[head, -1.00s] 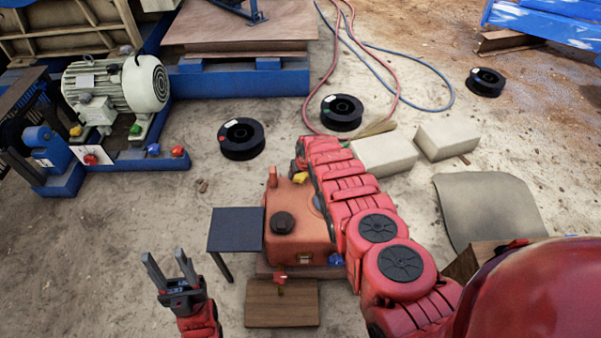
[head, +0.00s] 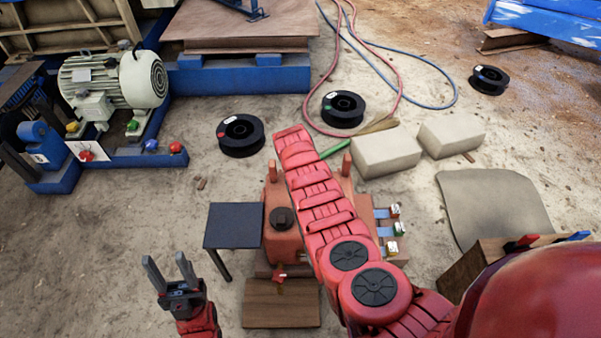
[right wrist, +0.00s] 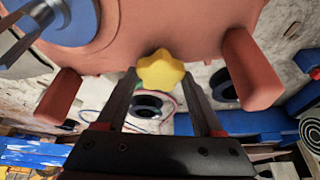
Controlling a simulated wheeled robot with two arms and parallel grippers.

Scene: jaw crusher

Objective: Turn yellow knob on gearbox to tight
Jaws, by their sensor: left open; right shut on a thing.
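The gearbox (head: 278,240) is an orange-red box with a black cap on top, at the middle of the head view. My right arm lies across it and hides part of it, along with the yellow knob and the right gripper. In the right wrist view, the yellow star-shaped knob (right wrist: 161,70) sits at the gearbox's edge, between two orange posts. My right gripper (right wrist: 162,78) is shut on it, with one finger on each side. My left gripper (head: 173,271) is open and empty, left of the gearbox.
A small dark table (head: 234,226) stands left of the gearbox, and a wooden board (head: 280,303) lies in front. Several small blocks with blue handles (head: 386,231) are at its right. Black spools (head: 240,135) and pale blocks (head: 387,152) lie behind. A motor (head: 113,82) stands at the back left.

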